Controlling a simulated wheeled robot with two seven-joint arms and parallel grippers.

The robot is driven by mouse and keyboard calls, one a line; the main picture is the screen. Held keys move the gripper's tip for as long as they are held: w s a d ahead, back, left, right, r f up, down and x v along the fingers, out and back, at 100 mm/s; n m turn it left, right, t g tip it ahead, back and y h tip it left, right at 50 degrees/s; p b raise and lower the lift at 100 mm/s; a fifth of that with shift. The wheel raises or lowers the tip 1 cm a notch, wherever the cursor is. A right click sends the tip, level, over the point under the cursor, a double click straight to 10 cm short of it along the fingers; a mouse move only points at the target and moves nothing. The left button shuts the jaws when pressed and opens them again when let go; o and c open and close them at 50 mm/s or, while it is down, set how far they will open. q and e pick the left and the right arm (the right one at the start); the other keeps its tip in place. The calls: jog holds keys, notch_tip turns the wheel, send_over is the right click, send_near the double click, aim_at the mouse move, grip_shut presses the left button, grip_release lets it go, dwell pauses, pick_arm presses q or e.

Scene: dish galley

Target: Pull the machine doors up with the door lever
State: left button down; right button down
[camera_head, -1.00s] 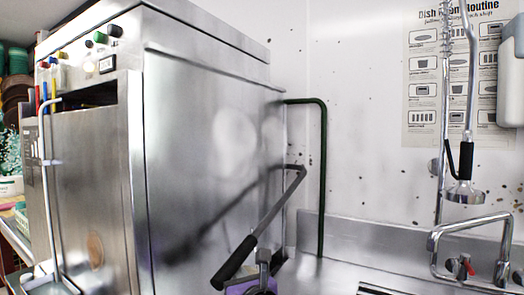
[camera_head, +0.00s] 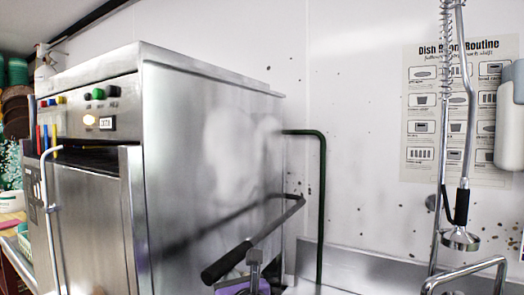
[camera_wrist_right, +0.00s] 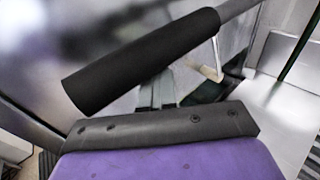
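The dishwashing machine (camera_head: 205,165) is a steel box at left. Its front door (camera_head: 85,220) has a tall bar handle and a dark gap above its top edge. The door lever (camera_head: 270,228) slopes from the machine's back right side down toward me and ends in a black grip (camera_head: 228,262). My right gripper (camera_head: 254,258), purple-bodied, is right at the grip's inner end, under the lever. In the right wrist view the grip (camera_wrist_right: 145,60) crosses over the fingers (camera_wrist_right: 157,92), which look closed together; their tips are hidden. Contact is unclear. My left gripper is out of view.
A dark green upright pipe (camera_head: 322,200) stands behind the lever. A sprayer (camera_head: 460,235) and tap (camera_head: 465,273) are at right over the steel sink counter (camera_head: 355,268). A poster (camera_head: 425,130) hangs on the wall. Shelved crockery (camera_head: 15,105) is at far left.

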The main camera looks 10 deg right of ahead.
jog(key=r+p, duration=0.1)
jog(key=r, duration=0.1)
jog(key=r+p, duration=0.3)
jog(key=r, duration=0.1)
jog(key=shift+s+a, duration=0.25)
notch_tip(320, 180, up, 10)
jog(key=w+d+p, duration=0.1)
jog(key=p, duration=0.6)
notch_tip(320, 180, up, 17)
send_over(227, 257)
jog(key=w+d, duration=0.6)
jog(key=w, duration=0.2)
jog(key=s+d+f+b, duration=0.1)
jog(key=s+d+b, duration=0.1)
jog(key=s+b, duration=0.6)
jog(key=shift+s+d+f, duration=0.3)
jog(key=shift+s+f, duration=0.05)
jog(key=shift+s, duration=0.6)
